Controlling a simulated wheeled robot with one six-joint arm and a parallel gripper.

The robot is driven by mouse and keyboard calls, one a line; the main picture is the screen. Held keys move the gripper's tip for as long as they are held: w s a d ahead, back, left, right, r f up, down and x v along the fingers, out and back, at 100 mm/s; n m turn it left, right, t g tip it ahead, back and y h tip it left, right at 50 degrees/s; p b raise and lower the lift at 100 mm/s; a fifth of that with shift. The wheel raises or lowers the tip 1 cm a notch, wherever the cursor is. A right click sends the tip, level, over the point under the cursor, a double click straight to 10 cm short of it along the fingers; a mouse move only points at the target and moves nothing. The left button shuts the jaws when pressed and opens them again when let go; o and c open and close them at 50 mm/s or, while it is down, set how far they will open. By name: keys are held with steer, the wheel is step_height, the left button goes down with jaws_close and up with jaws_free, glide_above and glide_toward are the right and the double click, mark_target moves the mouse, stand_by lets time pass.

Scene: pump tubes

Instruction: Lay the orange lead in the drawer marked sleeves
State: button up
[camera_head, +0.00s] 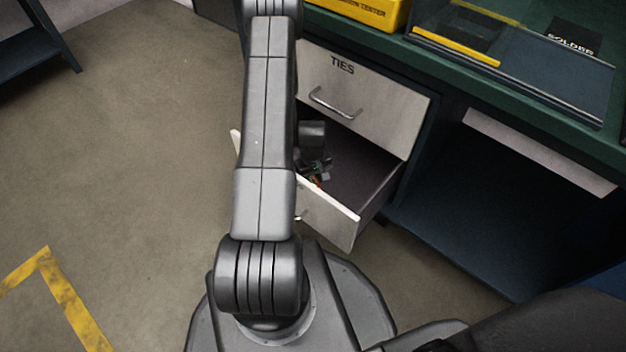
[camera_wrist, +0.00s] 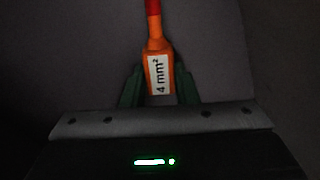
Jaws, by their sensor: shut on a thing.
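The orange lead (camera_wrist: 157,45) has a white "4 mm²" tag and a red part at its far end in the wrist view. My gripper (camera_wrist: 159,80) is shut on its tagged end, one green finger on each side. In the head view my gripper (camera_head: 318,170) is over or inside an open drawer (camera_head: 335,220), below the one marked TIES. A small orange spot of the lead (camera_head: 316,183) shows there. This open drawer's marking is hidden. My arm covers its left part. I cannot tell whether the lead touches the drawer floor.
The closed TIES drawer (camera_head: 365,100) is just above the open one. A yellow tester case (camera_head: 355,12) and a tray by a SOLDER label (camera_head: 572,38) stand on the green bench top. An open bay (camera_head: 480,190) lies to the right.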

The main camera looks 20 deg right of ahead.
steer(key=shift+f, duration=0.2)
steer(key=o, duration=1)
steer(key=shift+r, duration=0.1)
step_height(320, 180, up, 12)
steer(key=p, duration=0.4)
steer(key=shift+r, duration=0.15)
